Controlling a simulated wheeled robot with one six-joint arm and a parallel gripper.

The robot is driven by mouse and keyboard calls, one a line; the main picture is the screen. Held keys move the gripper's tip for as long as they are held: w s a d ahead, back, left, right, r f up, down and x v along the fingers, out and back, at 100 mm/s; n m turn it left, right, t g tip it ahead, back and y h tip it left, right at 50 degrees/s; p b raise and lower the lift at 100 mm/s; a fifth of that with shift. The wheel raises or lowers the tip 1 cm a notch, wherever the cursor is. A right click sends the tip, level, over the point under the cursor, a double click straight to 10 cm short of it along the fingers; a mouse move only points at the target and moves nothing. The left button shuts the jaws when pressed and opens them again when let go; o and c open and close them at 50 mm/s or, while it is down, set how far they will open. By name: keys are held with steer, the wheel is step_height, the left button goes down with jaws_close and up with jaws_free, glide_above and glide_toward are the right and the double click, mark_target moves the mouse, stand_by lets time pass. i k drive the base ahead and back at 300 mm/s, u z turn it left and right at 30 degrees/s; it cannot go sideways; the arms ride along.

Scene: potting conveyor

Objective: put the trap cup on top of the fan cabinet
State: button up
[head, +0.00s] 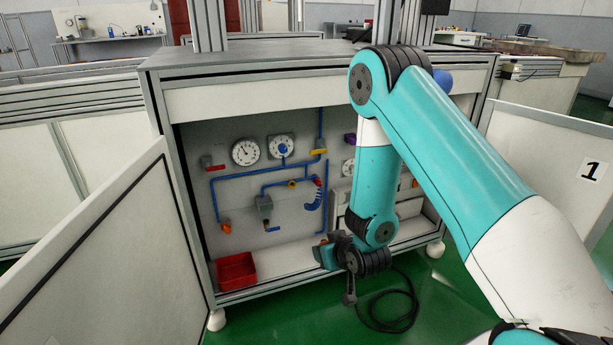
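A large framed cabinet with a flat grey top (270,55) stands in front of me. It may be the fan cabinet, but no label shows this. Its open front shows a pale panel with blue pipes and gauges. I cannot pick out the trap cup for certain; a small grey block-shaped fitting (264,205) sits on the pipework at the panel's middle. My gripper (324,256) is low in front of the cabinet's opening, to the right of the red bin. Its fingers are small and dark here, so I cannot tell whether they hold anything. My arm hides the panel's right part.
A red open bin (236,271) sits on the cabinet's lower ledge at left. Open white doors flank the cabinet at left (95,250) and right (560,165). A black cable (395,325) lies looped on the green floor. The cabinet top's left half looks clear.

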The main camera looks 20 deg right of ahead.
mark_target(301, 51)
steer(key=k, duration=0.4)
steer(key=z, duration=0.35)
steer(key=i, duration=0.95)
steer(key=z, duration=0.35)
